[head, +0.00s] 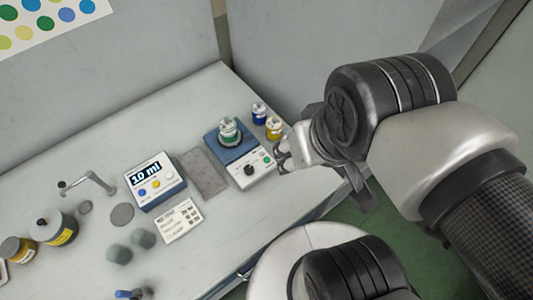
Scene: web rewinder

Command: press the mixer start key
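The mixer (239,180) is a white and blue unit near the right edge of the bench. Its sloped white front panel carries a black knob (249,170) and, to the right, a small green key (267,160). A clear container with a green label and white cap (229,131) stands on its round dark top. My gripper (282,160) is just right of the panel, close to the green key. Whether it touches the key cannot be told. Its fingers are small and partly hidden by its own body, so their opening is unclear.
Left of the mixer are a grey pad (205,172), a display unit reading "10 ml" (155,183) and a white card (178,221). The bench edge runs below my gripper.

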